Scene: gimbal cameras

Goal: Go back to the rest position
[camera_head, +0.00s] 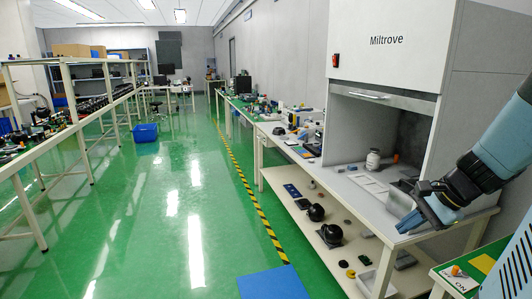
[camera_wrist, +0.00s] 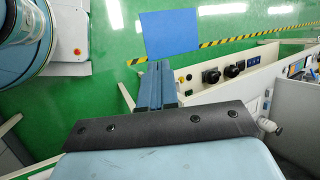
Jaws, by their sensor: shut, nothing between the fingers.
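My gripper (camera_head: 412,221) shows at the right in the head view, at the end of my blue and black arm. It is over the front right corner of the white workbench (camera_head: 350,190); I cannot tell the exact height above it. In the wrist view my gripper (camera_wrist: 152,66) points up the picture, its two blue-grey fingers together with nothing between them. A dark plate hides part of the view below the fingers.
A white cabinet marked Miltrove (camera_head: 385,45) stands over the workbench. A white bottle (camera_head: 373,160) is on the bench. The lower shelf (camera_head: 315,232) holds black round items. A blue mat (camera_head: 268,283) lies on the green floor.

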